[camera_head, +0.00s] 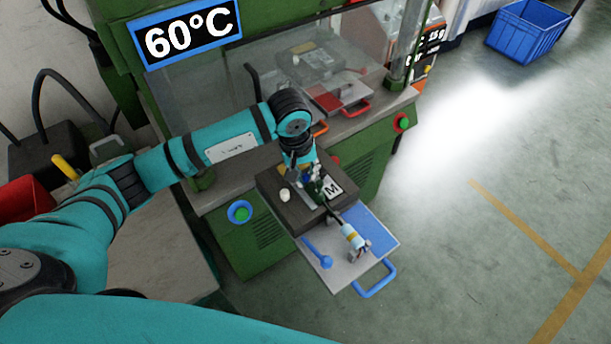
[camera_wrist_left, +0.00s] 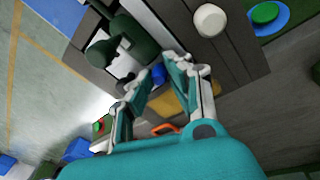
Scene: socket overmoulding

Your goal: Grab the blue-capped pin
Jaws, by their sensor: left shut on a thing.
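My left gripper (camera_head: 312,180) is over the dark mould block (camera_head: 275,205), its fingers pointing down at the block's top. In the left wrist view the two fingers close around a small blue cap (camera_wrist_left: 158,73), which looks like the blue-capped pin. Its lower part is hidden by the fingers and by the dark green socket part (camera_wrist_left: 104,52) beside it. The pin is small and hard to make out in the head view. My right gripper is not in view.
A white knob (camera_head: 285,195) stands on the block. The green machine (camera_head: 225,225) and its clear guard are behind.

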